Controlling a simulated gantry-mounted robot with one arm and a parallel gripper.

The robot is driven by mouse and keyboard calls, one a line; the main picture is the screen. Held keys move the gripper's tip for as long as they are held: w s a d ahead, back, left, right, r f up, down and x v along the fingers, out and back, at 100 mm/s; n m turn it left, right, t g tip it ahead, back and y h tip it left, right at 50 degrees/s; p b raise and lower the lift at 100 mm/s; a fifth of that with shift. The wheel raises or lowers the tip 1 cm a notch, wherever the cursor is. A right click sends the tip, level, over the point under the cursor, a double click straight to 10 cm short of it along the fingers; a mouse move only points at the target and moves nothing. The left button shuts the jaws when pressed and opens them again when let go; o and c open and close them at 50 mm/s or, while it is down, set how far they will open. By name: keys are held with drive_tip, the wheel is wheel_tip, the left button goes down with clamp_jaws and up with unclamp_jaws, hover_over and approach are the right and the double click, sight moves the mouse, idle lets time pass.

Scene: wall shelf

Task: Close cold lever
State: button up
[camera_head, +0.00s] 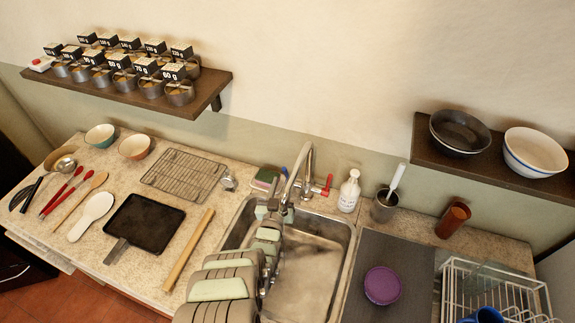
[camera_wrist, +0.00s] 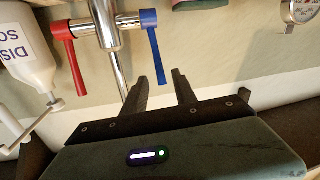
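The cold lever is blue (camera_wrist: 152,38); in the wrist view it sits on the right of the tap, its handle pointing down the picture toward my gripper. A red lever (camera_wrist: 72,50) is on the left of the tap (camera_wrist: 107,35). My gripper (camera_wrist: 160,80) is open and empty. Its two fingers point at the blue lever, whose end lies just beyond the gap between the fingertips; I cannot tell if they touch. In the head view the tap (camera_head: 308,160) stands behind the sink, with the red lever (camera_head: 327,186) at its right; the blue lever is mostly hidden at its left.
My arm reaches over the sink (camera_head: 345,235). A soap bottle (camera_head: 349,193) stands right of the tap, and a sponge (camera_head: 265,179) lies left of it. A metal cup with a utensil (camera_head: 383,210) is farther right. A drying rack (camera_head: 490,285) is at the right front.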

sight(285, 173)
drive_tip(key=w, duration=0.2)
drive_tip(key=w+d, duration=0.1)
drive_tip(key=w, duration=0.1)
drive_tip(key=shift+w+r+b, duration=0.1)
drive_tip(key=shift+w+b, duration=0.15)
drive_tip(key=shift+b, duration=0.05)
drive_tip(key=shift+w+d+b, duration=0.2)
drive_tip(key=shift+w+b, duration=0.25)
drive_tip(key=shift+w, duration=0.55)
drive_tip(key=shift+w+d+b, duration=0.2)
drive_tip(key=shift+w+b, duration=0.2)
drive_tip(key=shift+w, duration=0.6)
clamp_jaws()
